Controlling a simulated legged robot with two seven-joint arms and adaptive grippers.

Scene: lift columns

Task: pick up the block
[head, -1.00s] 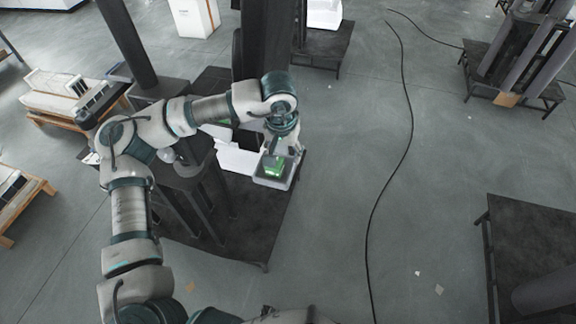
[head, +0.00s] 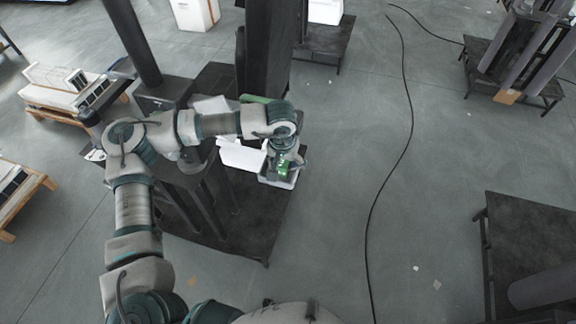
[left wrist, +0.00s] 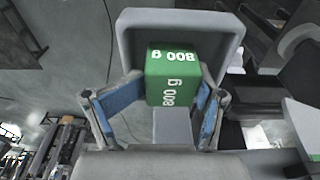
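The green block (left wrist: 172,80), marked "800 g" in white, is between the two fingers of my left gripper (left wrist: 171,72) in the left wrist view. The fingertips lie close to its left and right sides; I cannot tell whether they touch it. A grey tray (left wrist: 228,30) shows behind and around the block. In the head view the green block (head: 283,167) is partly covered by my left gripper (head: 287,155), which is down at the tray (head: 268,180). Whether the block still rests on the tray floor is unclear. My right gripper is not in view.
A white box (head: 240,155) stands left of the tray on a dark platform (head: 235,225). A dark column (head: 268,50) rises close behind my left arm. A black cable (head: 388,160) crosses the open floor on the right. Another dark platform (head: 540,240) stands at the right edge.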

